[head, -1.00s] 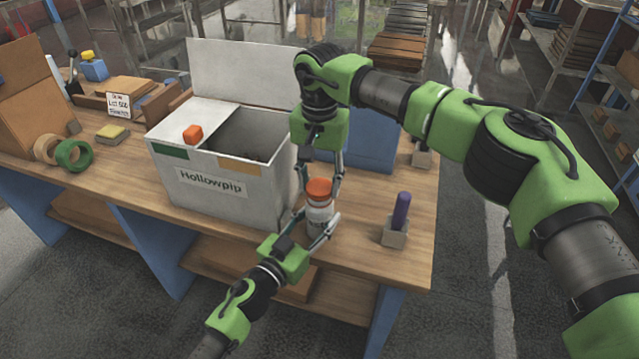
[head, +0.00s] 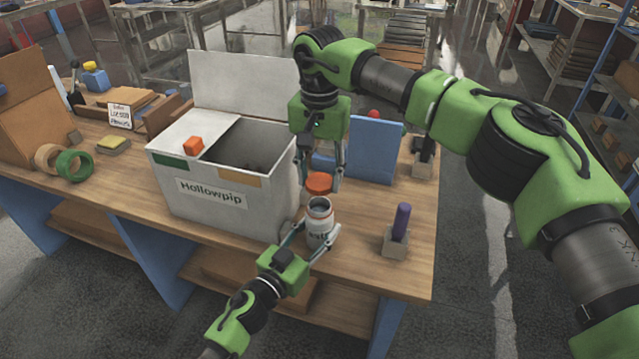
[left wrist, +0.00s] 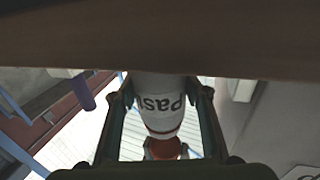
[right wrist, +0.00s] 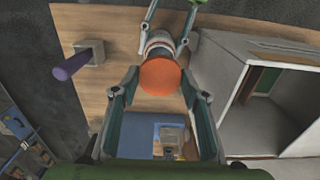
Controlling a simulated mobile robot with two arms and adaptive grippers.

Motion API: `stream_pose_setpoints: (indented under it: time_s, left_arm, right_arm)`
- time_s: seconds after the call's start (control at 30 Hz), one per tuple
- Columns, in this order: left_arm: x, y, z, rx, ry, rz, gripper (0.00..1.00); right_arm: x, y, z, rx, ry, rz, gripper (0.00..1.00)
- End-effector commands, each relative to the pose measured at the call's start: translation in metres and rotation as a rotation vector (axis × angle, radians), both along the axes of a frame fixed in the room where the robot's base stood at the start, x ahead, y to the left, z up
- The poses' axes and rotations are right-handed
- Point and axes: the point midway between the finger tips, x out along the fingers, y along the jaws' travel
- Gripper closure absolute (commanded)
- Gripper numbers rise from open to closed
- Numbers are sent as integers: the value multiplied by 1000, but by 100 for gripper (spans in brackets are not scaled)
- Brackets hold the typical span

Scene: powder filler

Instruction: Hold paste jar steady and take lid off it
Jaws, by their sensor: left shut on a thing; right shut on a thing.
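The white paste jar (head: 319,222) stands on the bench with its mouth open in the head view. My left gripper (head: 308,236) is shut around its body; the jar also shows between the fingers in the left wrist view (left wrist: 158,103). The orange-red lid (head: 319,184) is above and apart from the jar. My right gripper (head: 320,178) points down and is shut on the lid. In the right wrist view the lid (right wrist: 159,77) sits between the fingertips and partly covers the jar (right wrist: 160,42).
A white box labelled Hollowpip (head: 212,205) stands left of the jar, with an orange block (head: 194,146) on it. A purple stick in a grey holder (head: 395,240) stands to the right. A blue panel (head: 373,150) is behind. Tape rolls (head: 74,165) lie at far left.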

Motion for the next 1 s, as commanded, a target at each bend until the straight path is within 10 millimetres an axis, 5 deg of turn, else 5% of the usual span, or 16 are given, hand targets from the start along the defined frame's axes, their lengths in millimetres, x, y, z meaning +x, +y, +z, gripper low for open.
stream_pose_setpoints:
  time_s: [0.13,0.17,0.23,0.67,1.0]
  left_arm:
    - [-1,0,-2,2,3,0,100]
    - [-1,0,-2,2,3,0,52]
    - [-1,0,-2,2,3,0,38]
    - [-6,4,-1,1,2,0,38]
    - [-63,40,-2,2,5,0,38]
  right_arm:
    - [0,0,0,0,1,0,85]
    - [0,0,0,0,1,0,85]
    - [0,0,0,0,1,0,85]
    - [0,0,-1,0,1,0,85]
    - [0,0,-1,0,1,0,85]
